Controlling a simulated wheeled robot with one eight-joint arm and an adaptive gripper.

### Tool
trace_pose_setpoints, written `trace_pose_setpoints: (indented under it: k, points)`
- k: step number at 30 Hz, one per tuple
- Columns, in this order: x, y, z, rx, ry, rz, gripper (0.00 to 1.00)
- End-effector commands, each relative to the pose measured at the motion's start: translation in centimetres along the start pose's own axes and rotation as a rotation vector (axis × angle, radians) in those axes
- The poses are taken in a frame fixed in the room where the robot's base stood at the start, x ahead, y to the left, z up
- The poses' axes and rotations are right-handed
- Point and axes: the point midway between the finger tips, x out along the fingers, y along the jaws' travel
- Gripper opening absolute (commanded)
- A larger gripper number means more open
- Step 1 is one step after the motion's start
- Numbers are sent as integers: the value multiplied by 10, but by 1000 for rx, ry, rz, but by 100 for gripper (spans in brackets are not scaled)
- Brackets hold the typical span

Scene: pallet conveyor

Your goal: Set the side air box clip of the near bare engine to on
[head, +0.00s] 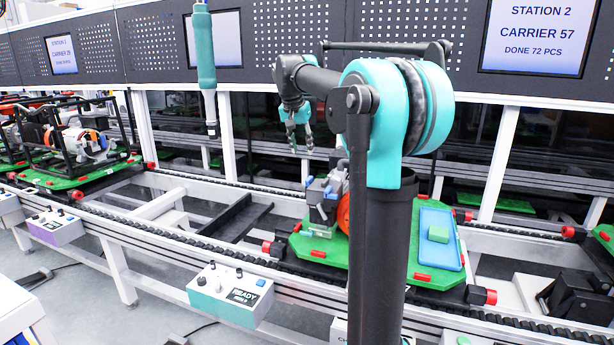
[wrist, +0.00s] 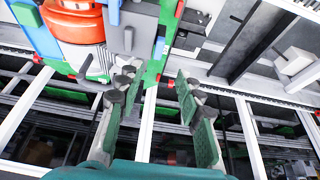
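The near bare engine (head: 325,202) stands on a green pallet (head: 318,246), partly hidden behind my arm; grey and blue parts and an orange round part show. In the wrist view the engine's orange round part (wrist: 75,22) and grey and blue blocks fill the upper left. I cannot make out the side air box clip or its setting. My gripper (head: 297,133) hangs above and slightly left of the engine, pointing down. In the wrist view my gripper (wrist: 158,82) has its two fingers apart with nothing held between them, beside the engine's edge.
A blue tray with a green block (head: 438,232) lies on the pallet's right. Another engine inside a black frame (head: 80,140) stands on a pallet at left. A teal hanging tool (head: 204,50) is left of my gripper. A READY control box (head: 230,293) fronts the conveyor rail.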

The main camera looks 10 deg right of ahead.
Motion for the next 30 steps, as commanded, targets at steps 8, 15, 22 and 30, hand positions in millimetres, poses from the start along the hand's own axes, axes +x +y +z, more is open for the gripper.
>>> trace_pose_setpoints:
  k: [8, 15, 22, 30]
  points:
    - [57, 0, 0, 1, 0, 0, 36]
    - [101, 0, 0, 1, 0, -1, 36]
    - [125, 0, 0, 0, 0, -1, 36]
    - [129, 0, 0, 0, 0, -1, 36]
